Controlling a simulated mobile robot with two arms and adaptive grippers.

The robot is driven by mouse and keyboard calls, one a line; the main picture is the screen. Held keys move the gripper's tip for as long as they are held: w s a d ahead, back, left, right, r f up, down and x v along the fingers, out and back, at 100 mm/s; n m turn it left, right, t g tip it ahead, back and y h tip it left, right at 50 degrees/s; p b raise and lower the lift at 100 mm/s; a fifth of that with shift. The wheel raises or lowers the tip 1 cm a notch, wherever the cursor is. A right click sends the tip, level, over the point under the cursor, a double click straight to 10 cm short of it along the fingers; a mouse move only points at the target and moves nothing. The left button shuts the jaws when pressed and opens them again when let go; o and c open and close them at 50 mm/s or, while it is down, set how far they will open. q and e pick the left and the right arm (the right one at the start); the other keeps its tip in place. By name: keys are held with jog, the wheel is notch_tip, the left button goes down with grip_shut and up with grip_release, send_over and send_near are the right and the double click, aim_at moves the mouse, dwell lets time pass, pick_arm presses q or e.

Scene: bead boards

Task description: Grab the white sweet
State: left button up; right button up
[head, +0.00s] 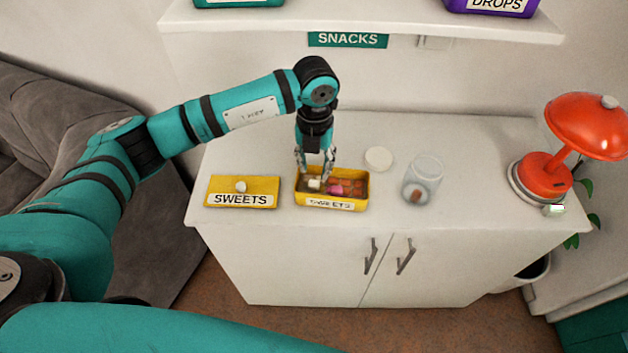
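The white sweet (314,185) lies at the left end of an open yellow box (348,204) labelled SWEETS, on the white cabinet top. My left gripper (315,174) points down into the box, right over the white sweet. Its fingers are spread apart, one towards each side of the sweet. Whether they touch it is too small to tell. A pink sweet (335,188) and several reddish-brown sweets (352,187) lie to the right in the same box. My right gripper is out of view.
A yellow SWEETS lid (258,187) with a white knob lies left of the box. A round white lid (378,158), a glass jar (423,178) with a brown piece inside and a red lamp (588,127) stand to the right. A shelf (400,18) overhangs behind.

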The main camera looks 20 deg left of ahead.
aim_at(314, 183)
pick_arm(q)
jog(key=shift+s+f+p, duration=0.15)
jog(key=shift+f+p, duration=0.3)
jog(key=shift+f, duration=0.1)
notch_tip(314, 183, down, 4)
jog(key=shift+s+r+p, duration=0.1)
jog(key=shift+r+p, duration=0.1)
jog(key=shift+p, duration=0.55)
jog(key=shift+f, duration=0.4)
jog(key=shift+c, duration=0.3)
jog(key=c, duration=0.3)
